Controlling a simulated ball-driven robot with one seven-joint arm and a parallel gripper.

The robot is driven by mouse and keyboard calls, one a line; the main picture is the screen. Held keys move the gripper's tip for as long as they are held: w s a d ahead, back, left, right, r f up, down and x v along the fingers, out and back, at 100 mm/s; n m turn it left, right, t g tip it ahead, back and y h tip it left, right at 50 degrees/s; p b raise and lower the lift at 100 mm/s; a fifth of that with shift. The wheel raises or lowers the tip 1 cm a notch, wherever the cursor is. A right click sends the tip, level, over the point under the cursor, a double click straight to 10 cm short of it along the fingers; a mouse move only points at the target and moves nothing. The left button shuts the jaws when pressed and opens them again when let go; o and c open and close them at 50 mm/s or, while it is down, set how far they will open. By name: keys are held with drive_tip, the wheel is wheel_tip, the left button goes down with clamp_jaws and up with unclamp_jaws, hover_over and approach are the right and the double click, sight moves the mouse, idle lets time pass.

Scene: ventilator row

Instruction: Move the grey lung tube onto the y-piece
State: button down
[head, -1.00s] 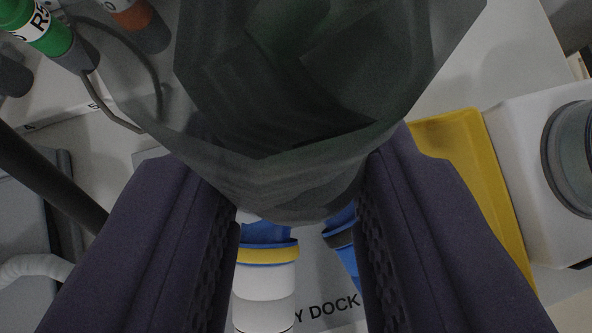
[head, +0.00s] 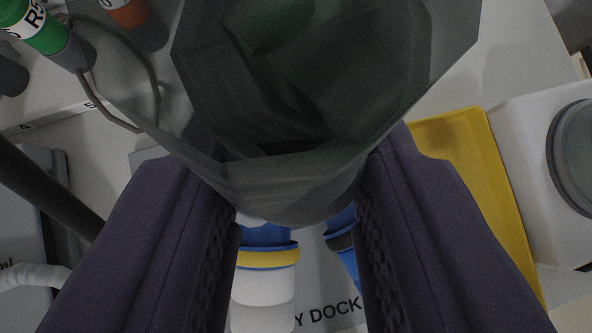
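The dark, see-through grey lung (head: 320,100) fills the top middle of the head view. Its lower end sits between the two dark purple fingers of my gripper (head: 292,200), touching both as far as I can see. Its tube and the exact grip point are hidden behind it. Below, between the fingers, shows a white piece with a yellow ring and a blue collar (head: 265,258), apparently part of the y-piece. A second blue part with a dark ring (head: 342,240) is beside it, half covered by the right finger. The lung hides their upper ends.
The grey surface is printed "Y DOCK" (head: 330,313). A yellow tray or panel (head: 475,160) and a white unit with a round grey port (head: 525,190) are at right. A green labelled cylinder (head: 40,28), an orange one (head: 128,14) and a looped cord (head: 152,75) are at upper left.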

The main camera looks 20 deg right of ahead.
drive_tip(key=c, duration=0.7)
unclamp_jaws()
drive_tip(key=shift+o, duration=0.2)
drive_tip(key=p+v, duration=0.4)
drive_tip(key=v, duration=0.4)
drive_tip(key=w+a+r+n+t+y+b, duration=0.1)
drive_tip(key=w+r+t+y+b, duration=0.3)
drive_tip(key=r, duration=0.8)
drive_tip(key=w+a+r+n+b, duration=0.1)
drive_tip(key=w+a+r+b, duration=0.3)
drive_tip(key=r, duration=0.8)
drive_tip(key=s+d+r, duration=0.2)
drive_tip(key=s+r, duration=0.1)
drive_tip(key=r, duration=0.4)
drive_tip(key=s+d+r+t+h+b, duration=0.1)
drive_tip(key=s+d+r, duration=0.1)
drive_tip(key=r, duration=0.5)
drive_tip(key=s+d+r+n+t+b, duration=0.1)
drive_tip(key=s+d+r, duration=0.1)
drive_tip(key=s+r, duration=0.2)
wheel_tip(320, 180, up, 3)
drive_tip(key=shift+s+d+r+h, duration=0.1)
drive_tip(key=shift+s+d+h, duration=0.2)
drive_tip(key=shift+s+d, duration=0.1)
